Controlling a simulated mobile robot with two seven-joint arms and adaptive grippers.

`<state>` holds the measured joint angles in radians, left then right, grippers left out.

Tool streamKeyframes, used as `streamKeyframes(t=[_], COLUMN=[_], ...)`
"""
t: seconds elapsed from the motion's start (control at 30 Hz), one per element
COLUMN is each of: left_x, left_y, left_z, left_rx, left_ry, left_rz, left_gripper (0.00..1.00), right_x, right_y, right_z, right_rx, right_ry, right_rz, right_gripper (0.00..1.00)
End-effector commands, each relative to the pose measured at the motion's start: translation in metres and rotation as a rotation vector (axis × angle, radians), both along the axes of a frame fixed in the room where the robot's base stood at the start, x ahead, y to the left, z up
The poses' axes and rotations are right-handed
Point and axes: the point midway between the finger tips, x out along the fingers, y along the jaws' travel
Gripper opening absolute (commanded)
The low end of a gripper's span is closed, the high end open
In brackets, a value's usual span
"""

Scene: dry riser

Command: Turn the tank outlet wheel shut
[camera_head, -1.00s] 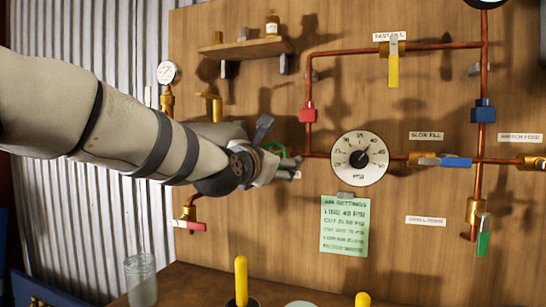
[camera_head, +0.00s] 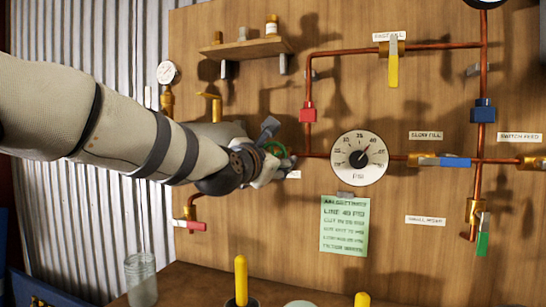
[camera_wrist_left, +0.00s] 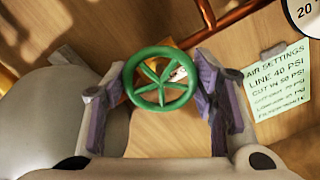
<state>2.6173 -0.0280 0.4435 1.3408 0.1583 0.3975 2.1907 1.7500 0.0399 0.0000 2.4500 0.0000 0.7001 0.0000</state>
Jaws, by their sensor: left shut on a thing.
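The tank outlet wheel is a green spoked handwheel (camera_wrist_left: 160,84) in the middle of the left wrist view. In the head view a small part of the green wheel (camera_head: 279,149) shows past my gripper, on the pipe left of the PSI dial. My left gripper (camera_head: 274,160) is at the wheel, with its arm coming in from the left. In the left wrist view my left gripper (camera_wrist_left: 162,88) has purple-padded fingers on the left and right sides of the rim, shut on the wheel. The head view hides much of the wheel. My right gripper is not in view.
The PSI dial (camera_head: 359,158) is just right of the wheel, above a green settings note (camera_head: 344,226). Copper pipes with red (camera_head: 190,226), yellow (camera_head: 394,70) and blue (camera_head: 456,162) handles cross the wooden board. A shelf (camera_head: 245,48) is above; a jar (camera_head: 141,279) stands below.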

Motion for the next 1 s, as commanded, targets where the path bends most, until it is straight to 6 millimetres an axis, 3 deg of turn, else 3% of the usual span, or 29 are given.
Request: streamKeyframes(t=[0.5, 1.0], left_x=[-0.0002, -0.0002], left_y=[-0.0005, -0.0007], left_z=[-0.0005, -0.0008], left_rx=[0.341, 0.461], left_ry=[-0.110, -0.149], left_rz=[-0.001, -0.001], left_gripper=[0.25, 0.25], right_x=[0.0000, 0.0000], right_y=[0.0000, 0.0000], right_z=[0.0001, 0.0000], right_rx=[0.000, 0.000], right_ry=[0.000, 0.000], right_rz=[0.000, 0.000], right_gripper=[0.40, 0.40])
